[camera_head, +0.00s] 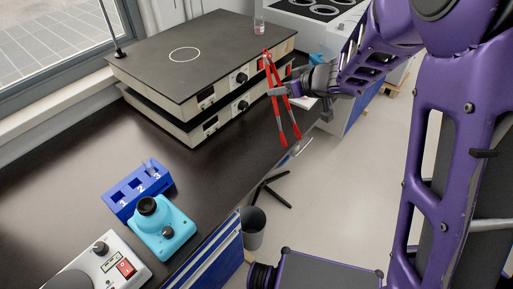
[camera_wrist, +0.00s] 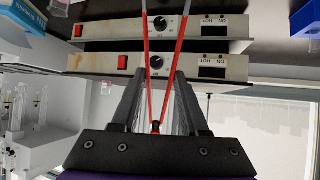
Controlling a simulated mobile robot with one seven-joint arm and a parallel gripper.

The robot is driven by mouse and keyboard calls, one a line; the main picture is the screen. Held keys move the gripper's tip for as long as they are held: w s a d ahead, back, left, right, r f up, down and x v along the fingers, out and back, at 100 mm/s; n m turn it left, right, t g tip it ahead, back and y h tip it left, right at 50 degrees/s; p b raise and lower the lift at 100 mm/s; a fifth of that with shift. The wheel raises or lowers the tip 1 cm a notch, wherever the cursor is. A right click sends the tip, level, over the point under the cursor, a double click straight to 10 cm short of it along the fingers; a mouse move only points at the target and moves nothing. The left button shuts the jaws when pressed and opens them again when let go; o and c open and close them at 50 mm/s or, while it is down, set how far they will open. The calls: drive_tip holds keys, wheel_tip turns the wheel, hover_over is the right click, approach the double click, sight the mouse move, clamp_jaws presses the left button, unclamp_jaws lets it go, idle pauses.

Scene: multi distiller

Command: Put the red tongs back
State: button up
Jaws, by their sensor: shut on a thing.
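The red tongs (camera_head: 275,82) are held in the air in front of the hot plates. Their two red legs spread apart and point down in the head view. My gripper (camera_head: 281,91) is shut on the tongs around their middle. In the wrist view the tongs (camera_wrist: 151,88) run between my gripper's fingers (camera_wrist: 160,95), with the joined end near the palm and the grey tips reaching out of the top of the picture. The exact contact with the fingers is hard to make out.
Two stacked hot plates (camera_head: 205,62) stand on the dark bench (camera_head: 60,155), with a small beaker (camera_head: 259,26) on top. A blue rack (camera_head: 124,197) and a cyan device (camera_head: 162,230) stand nearer. A white instrument (camera_head: 88,272) is at lower left. The bench between is clear.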

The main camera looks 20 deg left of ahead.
drive_tip(key=s+a+r+n+g+y, duration=0.1)
drive_tip(key=s+a+r+n+g, duration=0.15)
drive_tip(key=a, duration=0.35)
wheel_tip(320, 180, down, 10)
drive_tip(key=b, duration=0.3)
drive_tip(key=shift+w+a+r+n+y, duration=0.2)
drive_tip(key=shift+w+a+n+y, duration=0.1)
drive_tip(key=shift+n, duration=0.15)
drive_tip(key=shift+s+f+b, duration=0.1)
drive_tip(key=shift+f+b, duration=0.2)
drive_tip(key=shift+f, duration=0.3)
drive_tip(key=o, duration=0.6)
drive_tip(key=shift+c, duration=0.2)
drive_tip(key=shift+r, duration=0.15)
